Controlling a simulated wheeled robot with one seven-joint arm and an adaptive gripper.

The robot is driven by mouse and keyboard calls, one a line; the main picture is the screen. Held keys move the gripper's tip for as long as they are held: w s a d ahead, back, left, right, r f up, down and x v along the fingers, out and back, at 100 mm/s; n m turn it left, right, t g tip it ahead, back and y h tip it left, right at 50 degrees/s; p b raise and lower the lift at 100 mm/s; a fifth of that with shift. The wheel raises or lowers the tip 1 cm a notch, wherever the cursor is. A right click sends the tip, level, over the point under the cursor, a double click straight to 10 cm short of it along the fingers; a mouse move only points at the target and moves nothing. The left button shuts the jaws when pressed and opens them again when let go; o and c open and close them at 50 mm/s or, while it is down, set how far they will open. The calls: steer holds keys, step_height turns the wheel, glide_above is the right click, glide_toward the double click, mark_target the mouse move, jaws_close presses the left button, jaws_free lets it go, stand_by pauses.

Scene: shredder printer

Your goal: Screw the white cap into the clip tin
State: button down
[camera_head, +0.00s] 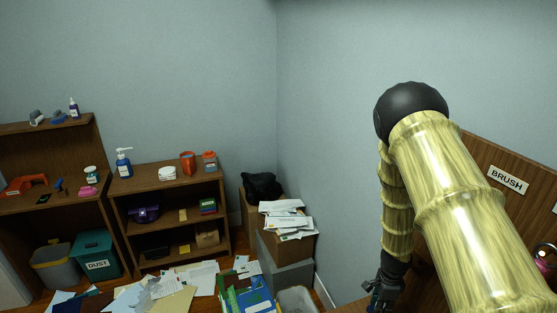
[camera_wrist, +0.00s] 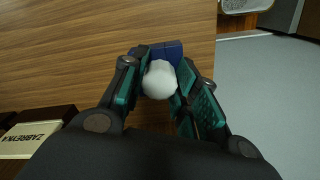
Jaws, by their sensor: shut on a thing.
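My gripper (camera_wrist: 163,66) is shut on a rounded white thing, which looks like the white cap (camera_wrist: 159,82), in the wrist view. A dark blue block-like thing (camera_wrist: 172,49) shows just beyond it, between the fingertips; I cannot tell whether they touch. In the head view my gripper (camera_head: 383,291) is low at the right, beneath my arm, and what it holds cannot be made out there. No clip tin can be surely told. An orange-red tin (camera_head: 188,163) and a lidded orange container (camera_head: 210,161) stand on the middle shelf unit.
A wooden surface (camera_wrist: 60,50) lies under my gripper, with its edge at the right and grey floor beyond. A wooden board marked BRUSH (camera_head: 508,179) stands behind my arm. Papers (camera_head: 150,290) clutter the front left.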

stand_by(0.3)
steer(key=shift+r+m+p, duration=0.15)
steer(key=shift+m+p, duration=0.55)
steer(key=shift+m, duration=0.4)
steer(key=m+p, duration=0.2)
steer(key=m, duration=0.2)
steer(key=c, duration=1)
jaws_free()
steer(key=shift+f+m, duration=0.2)
steer(key=shift+m, duration=0.1)
steer(key=shift+w, duration=0.1)
